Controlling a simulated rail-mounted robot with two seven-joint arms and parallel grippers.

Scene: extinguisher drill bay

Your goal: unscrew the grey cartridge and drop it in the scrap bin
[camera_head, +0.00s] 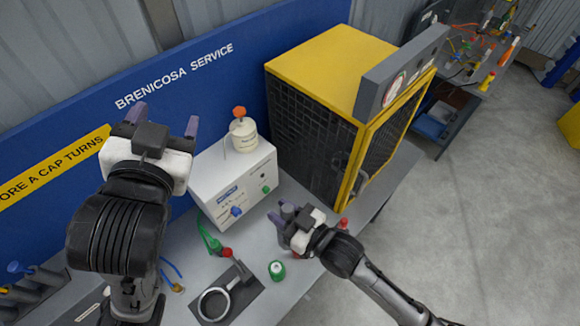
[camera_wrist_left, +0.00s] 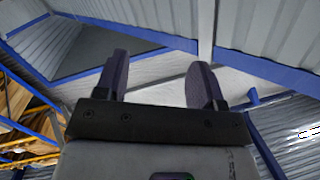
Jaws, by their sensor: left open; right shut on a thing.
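My right gripper (camera_head: 281,213) is low over the bench in front of the white box. It is shut on a small dark grey cylindrical piece (camera_head: 288,209), which looks like the grey cartridge; the fingers and wrist hide much of it. What lies under it is hidden, apart from a bit of red below the wrist. My left gripper (camera_head: 164,121) is raised before the blue board, fingers up. It is open and empty, and in the left wrist view (camera_wrist_left: 161,82) only walls and roof beams show between its fingers. I cannot make out a scrap bin for certain.
A white box (camera_head: 233,185) with a cream pot (camera_head: 243,135) stands against the board, beside a large yellow-framed cage (camera_head: 320,120). A green-and-white piece (camera_head: 277,270), a ring-shaped tool on a dark mat (camera_head: 214,303) and a red-and-green fitting (camera_head: 226,252) occupy the front bench.

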